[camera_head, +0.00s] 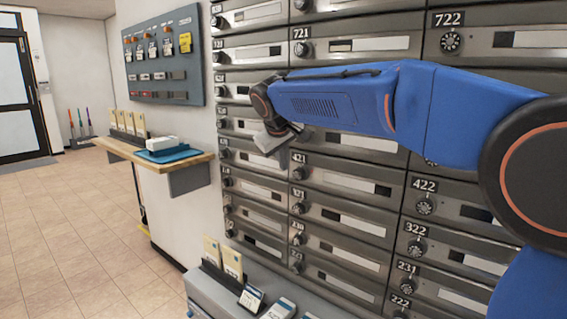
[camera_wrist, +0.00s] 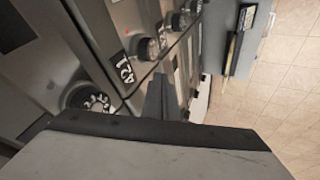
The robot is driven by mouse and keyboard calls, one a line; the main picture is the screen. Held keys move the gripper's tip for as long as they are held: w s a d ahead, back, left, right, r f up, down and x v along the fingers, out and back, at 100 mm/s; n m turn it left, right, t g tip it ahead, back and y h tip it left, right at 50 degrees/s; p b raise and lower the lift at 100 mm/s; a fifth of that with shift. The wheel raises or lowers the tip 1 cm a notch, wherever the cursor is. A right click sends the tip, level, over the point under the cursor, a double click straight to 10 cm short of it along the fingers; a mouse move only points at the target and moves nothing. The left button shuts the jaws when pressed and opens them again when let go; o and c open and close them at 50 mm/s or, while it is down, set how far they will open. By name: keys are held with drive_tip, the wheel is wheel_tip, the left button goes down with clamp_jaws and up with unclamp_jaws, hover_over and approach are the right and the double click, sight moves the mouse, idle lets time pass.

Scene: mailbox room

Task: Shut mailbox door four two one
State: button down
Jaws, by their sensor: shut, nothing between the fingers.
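Mailbox door 421 (camera_head: 345,174) is a grey metal front with a pale label strip, and its number plate and round dark knob are at its left end. It looks flush with the doors around it. In the wrist view its number plate (camera_wrist: 125,68) appears sideways beside a knob (camera_wrist: 148,48). My gripper (camera_head: 280,152) is shut and empty, pointing down just left of and above the 421 plate. In the wrist view the grey fingers (camera_wrist: 162,98) show close to the mailbox fronts. Whether they touch is unclear, and the gripper body hides the lower part.
Door 422 (camera_head: 465,207) is to the right, and my blue arm crosses the upper mailboxes. A low grey ledge (camera_head: 225,292) with cards and small devices stands below. A wooden shelf (camera_head: 130,152) holds a blue tray. The tiled floor at left is free.

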drive_tip(key=d+v, duration=0.1)
drive_tip(key=v, duration=0.8)
drive_tip(key=s+d+f+m, duration=0.1)
drive_tip(key=s+d+f, duration=0.2)
drive_tip(key=s+d, duration=0.55)
drive_tip(key=s+d+f+m+g, duration=0.1)
drive_tip(key=s+d+f+m, duration=0.1)
drive_tip(key=s+d+f, duration=0.4)
drive_tip(key=s+d+f+m, duration=0.2)
drive_tip(key=s+d+f, duration=0.5)
drive_tip(key=s+f, duration=0.5)
drive_tip(key=s+d+f+m+g+y, duration=0.1)
drive_tip(key=s+d+f+m, duration=0.1)
drive_tip(key=s+d+f, duration=0.4)
drive_tip(key=s+f, duration=0.3)
drive_tip(key=s, duration=0.1)
drive_tip(key=shift+s+d+g, duration=0.2)
drive_tip(key=shift+s+g, duration=0.1)
drive_tip(key=shift+f, duration=0.1)
